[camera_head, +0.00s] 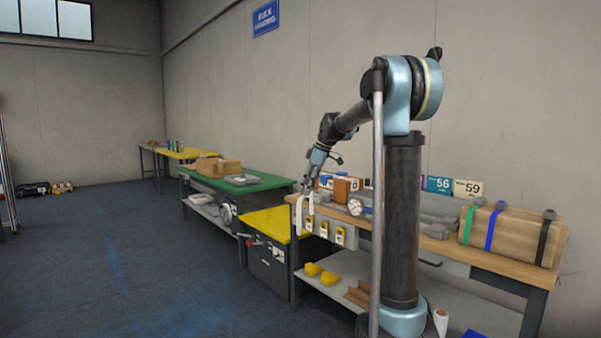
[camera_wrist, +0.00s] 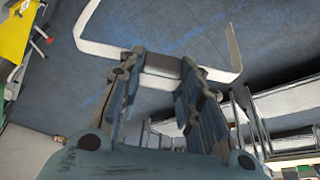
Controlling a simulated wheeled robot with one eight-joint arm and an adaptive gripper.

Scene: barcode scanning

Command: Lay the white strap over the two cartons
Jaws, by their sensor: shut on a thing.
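The white strap (camera_head: 298,215) hangs from my gripper (camera_head: 307,188) beside the left end of the wooden bench. In the wrist view the white strap (camera_wrist: 105,48) is a bent U shape with a grey middle piece (camera_wrist: 165,64). My gripper (camera_wrist: 166,68) is shut on that middle piece, and both strap ends stick out past the fingers. Brown cartons (camera_head: 527,222) stand at the right end of the bench, with green, blue and black straps over them. The seam between two cartons is not clear to me.
The wooden bench (camera_head: 455,252) holds a small brown box (camera_head: 345,187), number cards (camera_head: 467,189) and grey items between strap and cartons. My arm column hides part of the bench. A yellow-topped cabinet (camera_head: 268,222) and a green table (camera_head: 240,183) stand to the left. The left floor is open.

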